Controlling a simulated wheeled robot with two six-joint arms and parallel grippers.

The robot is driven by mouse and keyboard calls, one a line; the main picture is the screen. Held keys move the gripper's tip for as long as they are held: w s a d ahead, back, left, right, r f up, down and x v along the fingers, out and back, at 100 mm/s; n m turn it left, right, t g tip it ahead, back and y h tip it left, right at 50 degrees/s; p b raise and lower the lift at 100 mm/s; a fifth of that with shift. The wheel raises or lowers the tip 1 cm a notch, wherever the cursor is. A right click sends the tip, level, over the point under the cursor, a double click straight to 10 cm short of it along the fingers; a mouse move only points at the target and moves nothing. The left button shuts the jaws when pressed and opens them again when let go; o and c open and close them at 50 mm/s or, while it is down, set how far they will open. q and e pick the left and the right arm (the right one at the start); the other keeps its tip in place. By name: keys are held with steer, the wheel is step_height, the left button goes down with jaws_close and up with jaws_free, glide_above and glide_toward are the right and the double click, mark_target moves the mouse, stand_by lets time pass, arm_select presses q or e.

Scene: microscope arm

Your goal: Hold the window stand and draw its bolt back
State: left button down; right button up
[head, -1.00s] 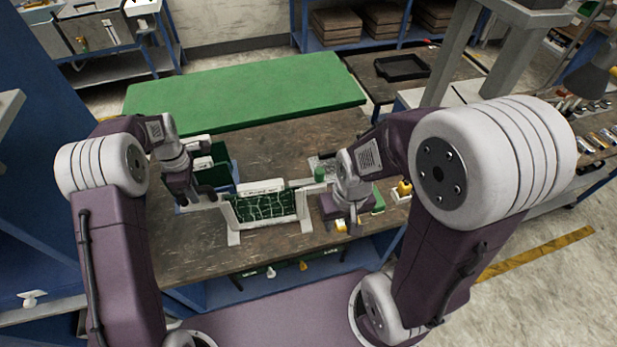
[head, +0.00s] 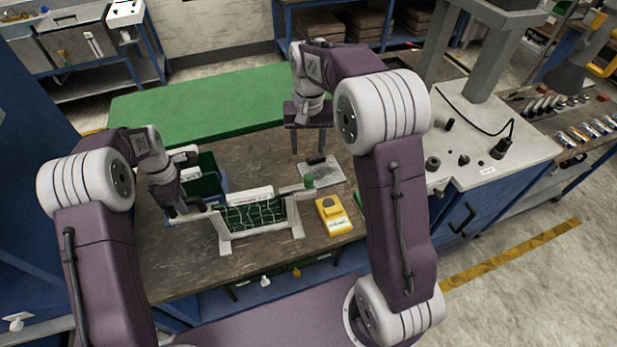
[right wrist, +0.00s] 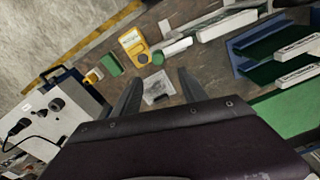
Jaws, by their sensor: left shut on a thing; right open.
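The window stand (head: 226,246) is a pale frame on two feet on the workbench, with a green patterned board (head: 254,214) in its window. It also shows in the right wrist view (right wrist: 227,25). A pale bar, the bolt, sticks out from its right side and ends in a green knob (head: 308,181); the knob also shows in the right wrist view (right wrist: 157,58). My left gripper (head: 182,210) is shut on the left end of the stand. My right gripper (head: 308,145) is open and empty, pointing down behind the knob and apart from it.
A yellow meter (head: 334,216) lies right of the stand. A clear pad (head: 328,174) with a small black piece (head: 316,160) lies behind the knob. A blue rack with green boards (head: 207,180) stands behind my left gripper. A green mat (head: 190,112) covers the back.

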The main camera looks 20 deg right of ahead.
mark_target(309, 176)
step_height(309, 176, down, 14)
steer(key=shift+w+d+f, duration=0.1)
jaws_close()
stand_by(0.5)
stand_by(1.2)
